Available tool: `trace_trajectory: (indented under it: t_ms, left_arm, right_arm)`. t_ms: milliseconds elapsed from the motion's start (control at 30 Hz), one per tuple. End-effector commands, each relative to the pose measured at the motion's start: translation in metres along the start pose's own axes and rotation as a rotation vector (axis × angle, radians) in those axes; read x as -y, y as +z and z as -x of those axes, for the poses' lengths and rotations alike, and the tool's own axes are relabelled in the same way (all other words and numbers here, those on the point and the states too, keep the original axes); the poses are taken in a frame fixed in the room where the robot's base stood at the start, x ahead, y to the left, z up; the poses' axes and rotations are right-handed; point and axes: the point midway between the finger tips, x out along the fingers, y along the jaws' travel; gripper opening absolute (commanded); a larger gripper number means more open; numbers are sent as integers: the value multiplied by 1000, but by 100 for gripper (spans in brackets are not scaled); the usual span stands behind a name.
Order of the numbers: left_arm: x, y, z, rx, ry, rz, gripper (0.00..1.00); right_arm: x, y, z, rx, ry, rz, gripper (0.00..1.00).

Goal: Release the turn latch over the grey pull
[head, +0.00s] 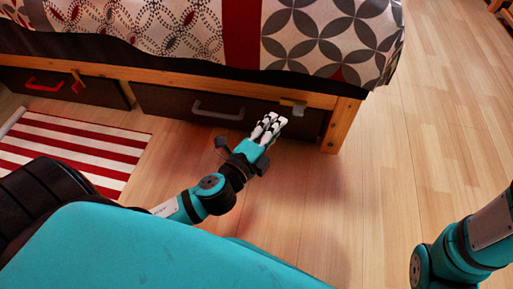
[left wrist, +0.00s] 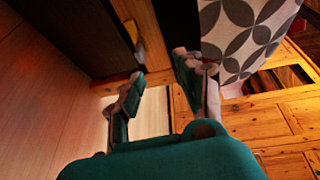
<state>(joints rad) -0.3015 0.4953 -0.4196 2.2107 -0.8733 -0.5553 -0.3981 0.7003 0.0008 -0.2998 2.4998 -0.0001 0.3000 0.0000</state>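The grey pull (head: 218,112) is on the front of a dark drawer under the bed. A turn latch (head: 292,105), yellowish and grey, sits on the wooden bed rail above that drawer, toward its right end. In the left wrist view the latch (left wrist: 140,50) shows beyond the fingertips, near the rail. My left gripper (head: 272,122) is just below and left of the latch, with no clear contact. In the left wrist view its fingers (left wrist: 158,68) are apart with nothing between them. My right arm shows at the right edge, its gripper out of frame.
A second dark drawer with a red pull (head: 45,84) and its own latch (head: 77,80) is at the left. The wooden bed leg (head: 341,126) stands right of the grey-pull drawer. A striped rug (head: 75,148) lies at the left. The wooden floor at the right is clear.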

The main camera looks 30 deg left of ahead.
Motion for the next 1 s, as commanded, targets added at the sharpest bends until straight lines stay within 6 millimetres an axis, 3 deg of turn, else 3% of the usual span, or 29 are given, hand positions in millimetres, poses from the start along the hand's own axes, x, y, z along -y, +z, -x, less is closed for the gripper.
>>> trace_trajectory:
  t_ms: [1000]
  left_arm:
    - [-7,1,68,0,1,1,37]
  right_arm:
    - [4,-7,19,0,0,-1,40]
